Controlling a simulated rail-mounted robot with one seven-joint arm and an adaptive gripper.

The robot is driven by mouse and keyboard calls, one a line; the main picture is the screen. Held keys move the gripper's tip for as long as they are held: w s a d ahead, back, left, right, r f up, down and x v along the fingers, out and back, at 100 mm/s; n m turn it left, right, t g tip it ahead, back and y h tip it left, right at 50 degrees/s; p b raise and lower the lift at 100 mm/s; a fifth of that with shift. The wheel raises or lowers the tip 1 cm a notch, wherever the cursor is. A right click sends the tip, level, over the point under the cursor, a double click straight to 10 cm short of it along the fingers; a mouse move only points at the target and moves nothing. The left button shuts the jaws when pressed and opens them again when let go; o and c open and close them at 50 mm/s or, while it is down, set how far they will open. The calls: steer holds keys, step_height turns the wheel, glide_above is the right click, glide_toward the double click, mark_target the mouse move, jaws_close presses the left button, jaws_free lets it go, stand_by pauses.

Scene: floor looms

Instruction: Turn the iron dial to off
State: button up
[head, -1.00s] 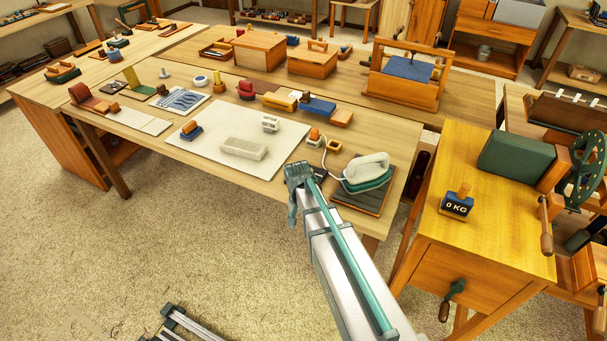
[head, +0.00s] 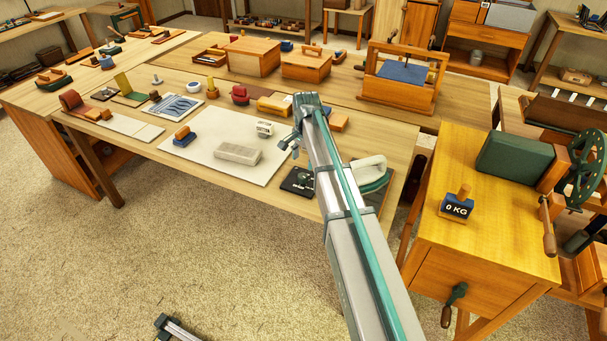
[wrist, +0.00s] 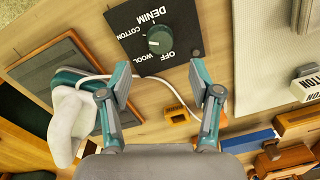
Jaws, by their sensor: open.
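The iron dial is a round dark green knob (wrist: 160,40) on a black plate (wrist: 131,20) with white words, among them DENIM, COTTON, WOOL and OFF. I cannot tell which word the knob points at. The plate also shows in the head view (head: 297,183), left of my arm. My gripper (wrist: 160,80) is open and empty, its two fingers apart with the knob ahead between them and not touching it. In the head view my gripper (head: 296,143) is above the table, beyond the plate. The white and green iron (wrist: 68,122) is left of the fingers, partly hidden by my arm in the head view.
A cord (wrist: 172,88) runs from the iron across the wood beneath the fingers. A white sheet (head: 212,127) with a pale block (head: 238,153) lies left of the plate. Several small wooden pieces lie beyond.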

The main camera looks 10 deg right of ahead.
mark_target(303, 176)
step_height(303, 176, down, 8)
steer(key=shift+w+a+r+p, duration=0.1)
steer(key=shift+w+p, duration=0.05)
steer(key=shift+p, duration=0.65)
steer(key=c, duration=1.1)
steer(key=shift+c, duration=0.2)
